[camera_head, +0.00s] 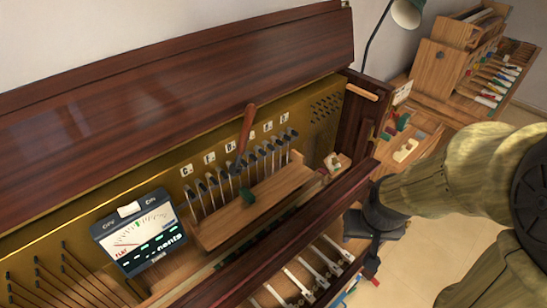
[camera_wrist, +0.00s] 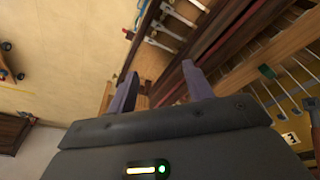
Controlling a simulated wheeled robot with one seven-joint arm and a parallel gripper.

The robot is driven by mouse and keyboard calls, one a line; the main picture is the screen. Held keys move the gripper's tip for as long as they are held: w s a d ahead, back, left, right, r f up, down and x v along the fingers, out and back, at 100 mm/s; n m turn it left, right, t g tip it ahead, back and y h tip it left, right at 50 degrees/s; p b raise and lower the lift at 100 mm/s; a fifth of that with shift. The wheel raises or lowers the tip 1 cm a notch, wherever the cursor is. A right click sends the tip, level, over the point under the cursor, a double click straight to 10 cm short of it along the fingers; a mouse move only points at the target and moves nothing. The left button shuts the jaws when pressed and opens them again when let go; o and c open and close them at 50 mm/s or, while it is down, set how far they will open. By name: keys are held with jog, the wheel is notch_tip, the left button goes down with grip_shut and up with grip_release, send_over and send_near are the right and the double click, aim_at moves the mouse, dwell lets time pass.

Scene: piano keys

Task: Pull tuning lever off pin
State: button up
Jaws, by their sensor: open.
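The tuning lever (camera_head: 247,128) has a reddish-brown wooden handle and stands upright, slightly tilted, among the row of tuning pins inside the open piano (camera_head: 170,60). Its lower end is hard to make out against the pins. My gripper (camera_head: 368,224) is at the right, outside the piano's front rail and well apart from the lever. In the wrist view my gripper (camera_wrist: 162,88) shows two spread fingers with nothing between them.
A tuner meter (camera_head: 140,232) stands at the left of the pins. A wooden block with a green knob (camera_head: 248,196) lies before them. The dark front rail (camera_head: 290,240) runs between my gripper and the pins. A workbench with tools (camera_head: 440,115) stands behind at the right.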

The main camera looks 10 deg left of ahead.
jog(key=n+t+y+p, duration=0.5)
jog(key=t+y+p, duration=0.4)
jog(key=y+p, duration=0.3)
send_near(247, 140)
jog(key=shift+w+f+y+b, duration=0.2)
jog(key=shift+f+y+b, duration=0.15)
jog(key=shift+y, duration=0.35)
jog(key=shift+w, duration=0.1)
jog(key=shift+x, duration=4.3)
